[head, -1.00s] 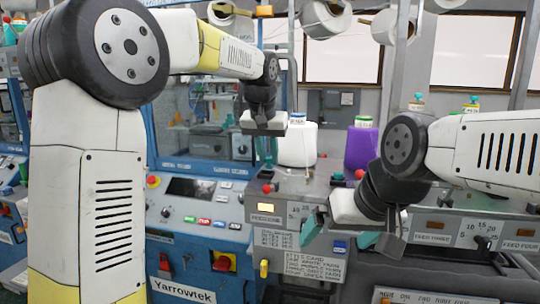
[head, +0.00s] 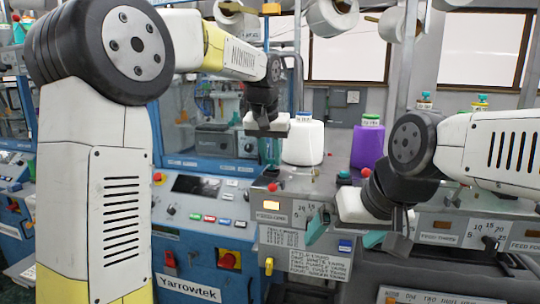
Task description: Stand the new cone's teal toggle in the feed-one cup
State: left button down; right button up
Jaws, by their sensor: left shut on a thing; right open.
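My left gripper (head: 270,150) points down above the grey feed-one panel (head: 272,217), just left of the white cone. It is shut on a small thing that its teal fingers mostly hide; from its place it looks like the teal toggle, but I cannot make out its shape. A small dark fitting shows just under the fingertips; I cannot tell if it is the feed-one cup, or whether anything touches it. My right gripper (head: 346,233) is open and empty in front of the panel, its teal fingers spread apart.
The white cone (head: 303,145) and a purple cone (head: 366,147) stand behind the panel. A teal-topped fitting (head: 344,176) is near the purple cone. A blue machine (head: 205,258) fills the left.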

pick_arm(q)
jog(key=shift+f, duration=0.8)
jog(key=c, duration=1.1)
grip_release()
jog(key=shift+a, duration=0.1)
jog(key=shift+c, duration=0.2)
jog(key=v, duration=0.7)
jog(key=shift+s+r, duration=0.2)
jog(key=shift+r, duration=0.15)
jog(key=s+a+f+n+t+h, duration=0.1)
jog(key=s+a+f, duration=0.3)
jog(key=s+a, duration=0.8)
jog(key=s+a+f, duration=0.1)
jog(key=s+f, duration=0.3)
jog(key=s, duration=0.2)
jog(key=s+a+f+n+t, duration=0.1)
jog(key=s+a+f, duration=0.1)
jog(key=s+f, duration=0.2)
jog(key=s, duration=0.2)
jog(key=shift+s+n, duration=0.3)
jog(key=shift+s, duration=0.1)
